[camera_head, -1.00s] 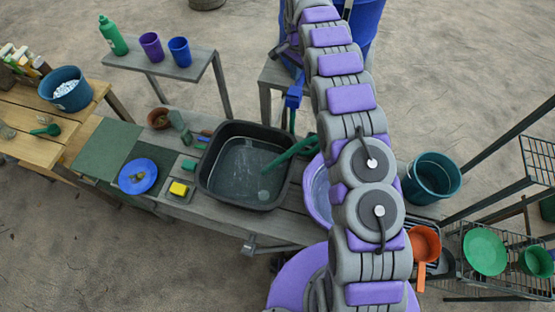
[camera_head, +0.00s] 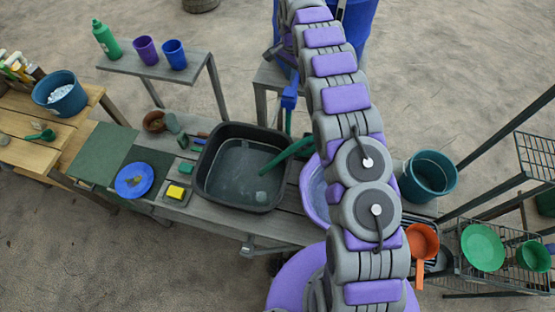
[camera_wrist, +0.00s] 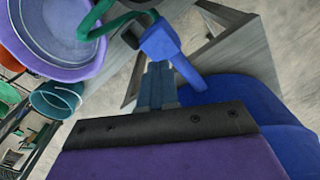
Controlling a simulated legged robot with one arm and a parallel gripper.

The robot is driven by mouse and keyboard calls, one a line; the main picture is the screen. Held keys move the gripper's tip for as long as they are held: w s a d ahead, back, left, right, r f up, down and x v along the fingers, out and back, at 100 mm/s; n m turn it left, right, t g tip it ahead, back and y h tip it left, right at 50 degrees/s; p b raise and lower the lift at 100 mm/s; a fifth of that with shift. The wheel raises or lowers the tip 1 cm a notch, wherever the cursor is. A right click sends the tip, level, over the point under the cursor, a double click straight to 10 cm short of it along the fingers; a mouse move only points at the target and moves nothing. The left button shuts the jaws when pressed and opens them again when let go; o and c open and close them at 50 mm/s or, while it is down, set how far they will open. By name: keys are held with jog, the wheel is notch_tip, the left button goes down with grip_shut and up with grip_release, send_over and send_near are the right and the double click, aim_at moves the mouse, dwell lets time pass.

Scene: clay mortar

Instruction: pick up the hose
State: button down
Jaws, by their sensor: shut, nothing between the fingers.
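The green hose (camera_head: 288,155) slopes down into the black wash tub in the head view, its upper part passing behind my arm. In the wrist view the hose (camera_wrist: 112,22) curves over the purple basin and reaches the blue tap (camera_wrist: 160,45). The tap (camera_head: 289,97) also shows in the head view, beside the blue barrel. My gripper (camera_wrist: 159,68) is shut and empty, its narrow fingers pointing at the blue tap, with the hose just beyond to the upper left. Whether the fingers touch the tap is unclear.
The blue barrel (camera_wrist: 235,110) is close on the right of the fingers in the wrist view. The black tub (camera_head: 208,185) and purple basin (camera_head: 310,190) sit in the grey bench. A teal bucket (camera_head: 430,176) and wire rack (camera_head: 535,160) stand right of my arm.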

aim_at(296, 146)
jog(key=c, duration=1.8)
grip_release()
